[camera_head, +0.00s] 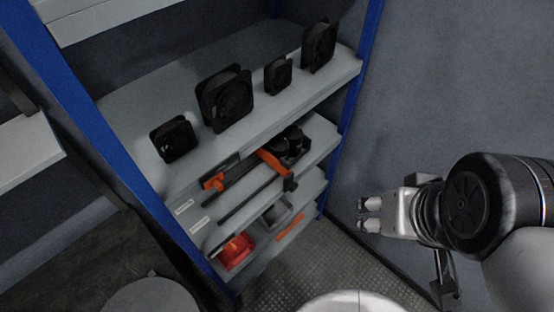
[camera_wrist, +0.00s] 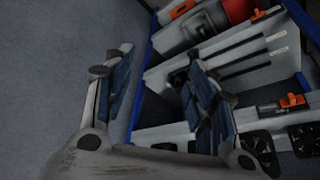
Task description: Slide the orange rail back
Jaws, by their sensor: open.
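On the shelf below the fans in the head view, an orange part (camera_head: 270,160) lies against dark rails, with another orange piece (camera_head: 213,182) at the left end. A lower orange strip (camera_head: 290,227) lies near the bottom right. I cannot tell for certain which is the orange rail. The wrist view shows an orange piece (camera_wrist: 292,101) at right, on a shelf edge, and another orange piece (camera_wrist: 183,8) at the top. My gripper (camera_head: 368,214) is open and empty, right of the rack and apart from it. Its spread fingers also show in the wrist view (camera_wrist: 148,65).
Several black fans, one of them large (camera_head: 225,98), stand on the upper shelf. A red object (camera_head: 236,249) sits on the lowest shelf. Blue posts (camera_head: 350,90) frame the rack's sides. The grey wall (camera_head: 455,75) is at right, with open floor (camera_head: 345,262) beside the rack.

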